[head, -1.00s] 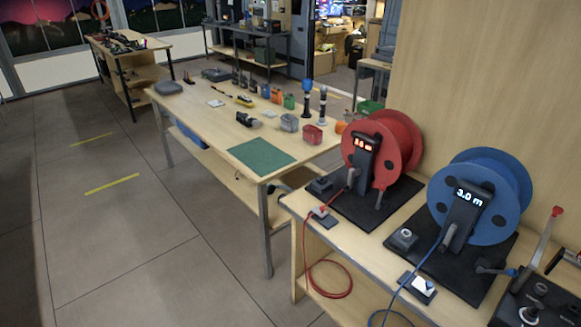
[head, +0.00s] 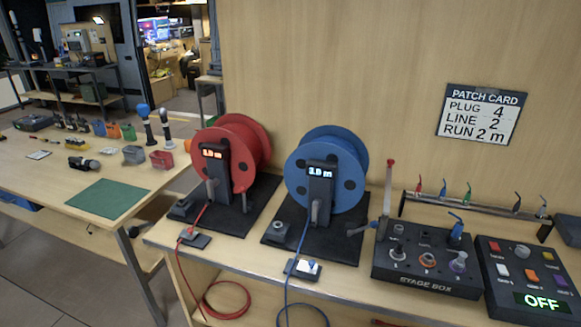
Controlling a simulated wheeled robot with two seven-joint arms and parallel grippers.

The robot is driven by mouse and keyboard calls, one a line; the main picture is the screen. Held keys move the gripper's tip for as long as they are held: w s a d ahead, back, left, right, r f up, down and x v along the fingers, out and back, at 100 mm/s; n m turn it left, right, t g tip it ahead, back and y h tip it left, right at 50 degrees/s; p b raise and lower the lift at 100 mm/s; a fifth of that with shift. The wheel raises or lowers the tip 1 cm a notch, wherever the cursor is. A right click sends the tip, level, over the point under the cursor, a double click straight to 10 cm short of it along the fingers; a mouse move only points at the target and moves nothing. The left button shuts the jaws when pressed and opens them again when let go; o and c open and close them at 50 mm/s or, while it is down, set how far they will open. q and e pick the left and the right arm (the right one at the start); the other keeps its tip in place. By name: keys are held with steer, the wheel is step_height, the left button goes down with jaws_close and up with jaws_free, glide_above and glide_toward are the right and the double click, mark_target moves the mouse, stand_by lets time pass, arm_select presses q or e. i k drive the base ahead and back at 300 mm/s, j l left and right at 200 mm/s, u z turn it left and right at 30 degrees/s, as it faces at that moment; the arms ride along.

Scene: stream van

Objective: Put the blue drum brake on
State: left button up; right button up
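The blue drum (head: 350,155) stands on a black base plate (head: 290,255) on the bench in the middle of the head view. A dark post (head: 320,185) in front of it carries a lit length display and a grey crank handle (head: 315,212). A short lever (head: 361,229) sticks out at the right of the base. I cannot tell whether it is the brake or how it is set. A small dark block with a round knob (head: 281,227) sits at the base's left. A blue cable (head: 301,245) runs down from the drum. Neither gripper shows.
A red drum (head: 243,150) stands left of the blue one. To the right are the stage box (head: 425,270), an upright red-tipped lever (head: 388,195), a control box reading OFF (head: 500,290) and a plug rack (head: 470,208). A patch card (head: 482,114) hangs on the wall.

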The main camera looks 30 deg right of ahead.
mark_target(375, 224)
steer(key=z, duration=1.5)
steer(key=i+j+z, duration=0.2)
steer(key=j, duration=0.35)
steer(key=i+j+z, duration=0.2)
steer(key=j, duration=0.3)
steer(key=j+z, duration=0.2)
steer(key=j, duration=0.35)
steer(key=i+j+z, duration=0.2)
steer(key=j, duration=0.4)
steer(key=k, duration=0.1)
